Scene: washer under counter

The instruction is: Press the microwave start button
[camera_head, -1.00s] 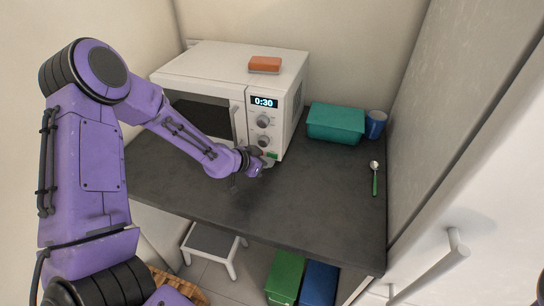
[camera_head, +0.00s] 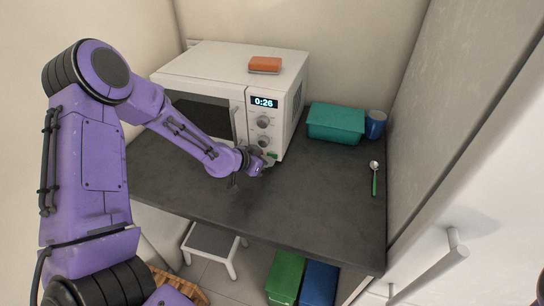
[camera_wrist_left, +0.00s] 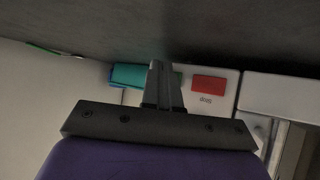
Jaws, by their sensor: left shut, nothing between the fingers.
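The white microwave (camera_head: 215,62) stands at the back of the dark counter. Its display (camera_head: 264,102) reads 0:26. The green start button (camera_head: 272,155) is low on the control panel, just beside my left fingertips. My left gripper (camera_head: 267,163) is shut and empty, close in front of the panel's lower part. In the wrist view the shut fingers (camera_wrist_left: 158,68) stand beside the red stop button (camera_wrist_left: 209,84) and hide most of the green button. I cannot tell whether the fingertips touch it. My right gripper is out of view.
An orange sponge-like block (camera_head: 265,65) lies on the microwave. A teal box (camera_head: 335,122), a blue cup (camera_head: 375,124) and a green-handled spoon (camera_head: 374,177) are at the right of the counter (camera_head: 290,215). The counter's front middle is clear. A step stool (camera_head: 212,240) stands below.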

